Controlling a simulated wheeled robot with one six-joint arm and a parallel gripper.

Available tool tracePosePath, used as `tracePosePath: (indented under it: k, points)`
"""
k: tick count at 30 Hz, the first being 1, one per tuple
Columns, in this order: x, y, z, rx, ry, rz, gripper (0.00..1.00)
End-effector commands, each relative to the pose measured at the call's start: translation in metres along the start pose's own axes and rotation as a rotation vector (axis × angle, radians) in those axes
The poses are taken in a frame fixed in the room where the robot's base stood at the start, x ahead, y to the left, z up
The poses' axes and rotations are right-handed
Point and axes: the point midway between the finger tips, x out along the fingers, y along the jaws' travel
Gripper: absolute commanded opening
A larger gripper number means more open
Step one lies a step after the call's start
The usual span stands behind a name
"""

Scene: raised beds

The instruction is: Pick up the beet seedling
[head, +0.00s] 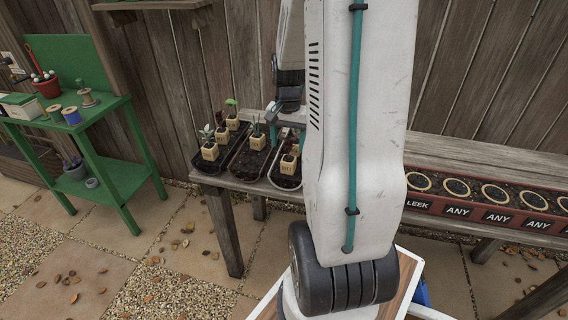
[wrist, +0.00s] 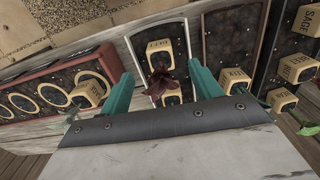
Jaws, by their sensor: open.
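A beet seedling with dark red leaves (wrist: 161,79) stands in a small tan block whose label appears to read BEET (wrist: 160,47), in a narrow black tray (wrist: 181,33). My gripper (wrist: 160,73) is open, with one teal finger on each side of the red leaves and clear space to both. Another tan block (wrist: 172,99) in the same tray shows partly behind the gripper's edge. In the head view, my gripper (head: 280,120) is over the right-hand tray, and dark red leaves (head: 288,157) show on a block there. My arm hides part of this.
Two more black trays (head: 246,160) stand to the left with several labelled seedling blocks. A red planter (head: 480,216) with round holes marked LEEK and ANY lies to the right on the bench (head: 455,153). A green shelf (head: 125,175) stands at the left.

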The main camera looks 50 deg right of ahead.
Motion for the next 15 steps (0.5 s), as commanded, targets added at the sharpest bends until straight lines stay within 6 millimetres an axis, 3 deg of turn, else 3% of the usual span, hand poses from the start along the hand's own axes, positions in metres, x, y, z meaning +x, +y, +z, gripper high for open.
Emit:
tracePosePath:
  k: [15]
  points:
    - [0.066, 0.000, -0.004, 0.015, -0.005, 0.003, 0.64]
